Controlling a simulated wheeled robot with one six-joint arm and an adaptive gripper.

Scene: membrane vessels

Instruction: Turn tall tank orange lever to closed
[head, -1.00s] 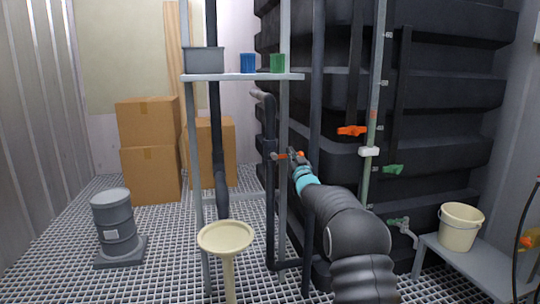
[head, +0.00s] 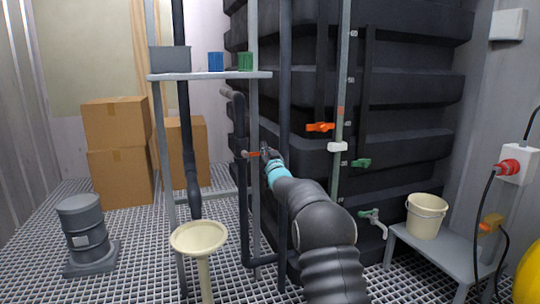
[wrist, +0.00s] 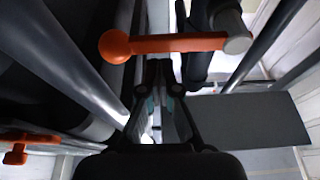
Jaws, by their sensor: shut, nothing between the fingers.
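An orange lever (head: 320,127) sits on the front of the tall black tank (head: 400,95), roughly level and clear of my arm. Another orange lever (head: 253,153) is on the dark pipe left of the tank, right beside my gripper (head: 267,154). In the wrist view an orange lever with a round knob (wrist: 117,46) lies across, just beyond my gripper (wrist: 160,95). The fingers are together and hold nothing; I cannot tell if they touch it. A second orange handle (wrist: 17,150) shows at lower left there.
A green lever (head: 361,163) is below the tank's orange one, near an upright pipe (head: 343,70). A shelf (head: 205,76) with bins stands left of my arm, a funnel (head: 199,237) below. A bucket (head: 426,216) stands on a bench at right.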

